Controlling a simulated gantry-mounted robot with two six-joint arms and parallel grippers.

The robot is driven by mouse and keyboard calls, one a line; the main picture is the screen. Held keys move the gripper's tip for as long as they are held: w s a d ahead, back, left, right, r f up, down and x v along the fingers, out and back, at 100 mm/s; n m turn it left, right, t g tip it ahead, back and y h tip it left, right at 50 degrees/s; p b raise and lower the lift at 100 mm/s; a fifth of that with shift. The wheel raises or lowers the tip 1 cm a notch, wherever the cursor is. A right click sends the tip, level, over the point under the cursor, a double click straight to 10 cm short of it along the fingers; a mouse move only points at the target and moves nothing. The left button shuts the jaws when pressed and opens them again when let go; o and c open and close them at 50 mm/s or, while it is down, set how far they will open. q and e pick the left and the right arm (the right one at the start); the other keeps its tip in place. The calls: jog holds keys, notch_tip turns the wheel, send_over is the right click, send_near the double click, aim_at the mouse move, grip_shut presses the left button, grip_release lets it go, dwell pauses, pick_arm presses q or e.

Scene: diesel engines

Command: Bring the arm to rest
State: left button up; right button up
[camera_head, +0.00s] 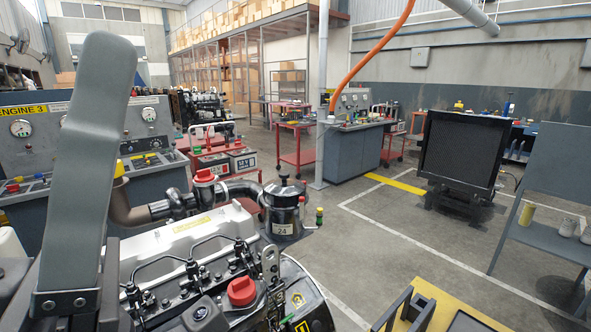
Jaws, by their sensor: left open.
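My left gripper (88,165) rises close to the camera at the left. One long grey finger with two bolts at its base shows clearly, and nothing is seen held against it. The rest of this gripper is cut off or hidden at the lower left. A diesel engine (185,245) with a silver cover, black injector pipes and a red cap (242,291) stands just right of and beyond the finger. No contact between the finger and the engine can be made out. My right gripper does not show.
A yellow-topped table (440,297) with a dark bracket is at the bottom right. A grey shelf stand (553,170) is at the right edge, and a black radiator (460,155) stands behind. A gauge console (150,118) is behind the finger. The floor (400,235) between is clear.

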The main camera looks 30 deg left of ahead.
pick_arm(q)
jog(key=w+f+m+g+y, duration=0.2)
jog(key=w+f+g+y, duration=0.25)
jog(key=w, duration=0.25)
notch_tip(320, 180, up, 38)
jog(key=r+p, duration=0.1)
jog(key=p, duration=3.7)
notch_tip(320, 180, down, 56)
jog(key=b, duration=5.5)
jog(key=shift+s+a+f+t+b, duration=0.25)
jog(key=shift+a+t+b, duration=0.1)
jog(key=shift+t, duration=0.1)
